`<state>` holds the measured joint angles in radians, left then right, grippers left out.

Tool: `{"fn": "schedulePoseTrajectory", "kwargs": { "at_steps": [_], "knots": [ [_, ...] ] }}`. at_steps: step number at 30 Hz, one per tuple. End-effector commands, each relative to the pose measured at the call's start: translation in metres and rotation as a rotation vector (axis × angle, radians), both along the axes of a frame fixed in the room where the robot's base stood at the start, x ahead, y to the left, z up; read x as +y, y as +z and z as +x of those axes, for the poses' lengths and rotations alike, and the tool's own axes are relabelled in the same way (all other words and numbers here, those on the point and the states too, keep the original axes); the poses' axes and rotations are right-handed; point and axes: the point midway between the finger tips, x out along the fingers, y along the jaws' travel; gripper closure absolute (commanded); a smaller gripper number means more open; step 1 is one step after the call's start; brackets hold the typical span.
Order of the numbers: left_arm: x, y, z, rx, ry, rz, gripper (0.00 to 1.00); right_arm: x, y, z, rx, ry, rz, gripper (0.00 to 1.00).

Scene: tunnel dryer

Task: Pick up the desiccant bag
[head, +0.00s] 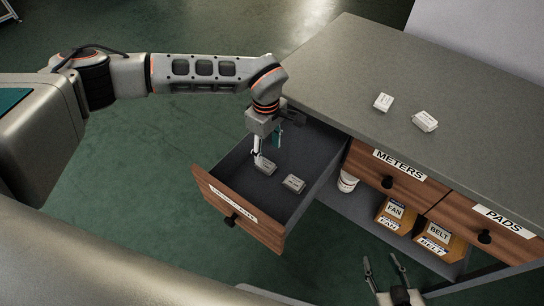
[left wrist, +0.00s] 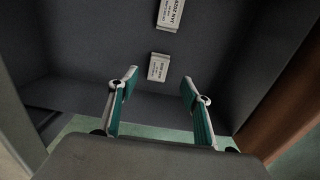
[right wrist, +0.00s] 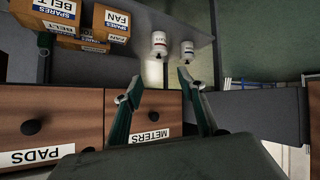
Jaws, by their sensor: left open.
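Two small white printed bags lie on the floor of the open drawer (head: 315,193) in the head view, one to the left (head: 265,167) and one to the right (head: 293,184). The left wrist view shows both, a nearer one (left wrist: 158,67) and a farther one (left wrist: 170,14). Two similar white packets lie on the worktop, a left one (head: 383,102) and a right one (head: 425,121). Their print is too small to read. My left gripper (head: 267,150) is open and empty, pointing down inside the drawer above the left bag. My right gripper (head: 385,262) is open and empty in front of the cabinet.
The grey worktop (head: 340,70) lies behind the open drawer. Closed METERS (head: 387,170) and PADS (head: 490,225) drawers are to the right. Below, a shelf holds a white tub (head: 347,182), FAN boxes (head: 393,215) and BELT boxes (head: 437,240). The drawer walls surround my left gripper.

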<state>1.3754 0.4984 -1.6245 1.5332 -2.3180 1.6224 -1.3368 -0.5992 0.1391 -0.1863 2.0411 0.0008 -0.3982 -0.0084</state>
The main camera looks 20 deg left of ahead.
Motion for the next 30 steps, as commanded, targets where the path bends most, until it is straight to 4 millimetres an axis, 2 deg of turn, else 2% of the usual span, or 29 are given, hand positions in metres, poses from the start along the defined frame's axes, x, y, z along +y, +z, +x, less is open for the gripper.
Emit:
{"fn": "schedulePoseTrajectory", "kwargs": {
  "at_steps": [9,14,22,30],
  "knots": [
    [0.004,-0.027,0.002,0.002,0.002,0.01,0.51,0.003,-0.018,-0.022,0.044,0.008,-0.004,0.6],
    [0.005,-0.038,0.003,0.001,0.002,0.008,0.51,0.003,-0.021,-0.023,0.048,0.01,-0.006,0.6],
    [0.01,-0.077,0.005,0.005,0.003,0.008,0.51,0.002,-0.024,-0.018,0.04,0.011,-0.012,0.6],
    [0.01,-0.078,0.007,-0.002,0.003,0.008,0.51,0.001,-0.02,-0.015,0.032,0.01,-0.014,0.6]
  ]
}}
